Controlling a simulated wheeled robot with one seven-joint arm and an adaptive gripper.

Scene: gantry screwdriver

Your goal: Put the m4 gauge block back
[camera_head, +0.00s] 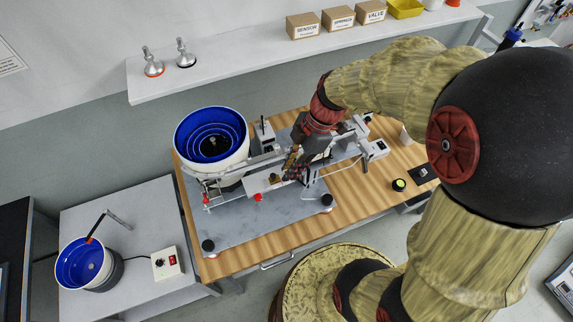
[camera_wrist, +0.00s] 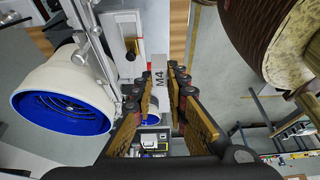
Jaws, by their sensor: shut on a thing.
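The M4 gauge block (camera_wrist: 159,76) is a light grey block marked "M4" in the wrist view. It sits between the fingertips of my gripper (camera_wrist: 158,85), which is shut on it. In the head view my gripper (camera_head: 296,166) points down over the middle of the gantry screwdriver machine, beside its rails. The block cannot be made out there, and the arm and fingers hide part of the machine. A dark small tray (camera_head: 424,173) lies at the right end of the wooden bench; I cannot tell if it is the block's place.
A white bowl feeder with a blue inside (camera_head: 238,160) stands left of my gripper, close to the rails. The grey base plate (camera_head: 250,222) has open room in front. A black and green round part (camera_head: 399,184) is on the wooden bench (camera_head: 350,195). A shelf (camera_head: 230,70) runs behind.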

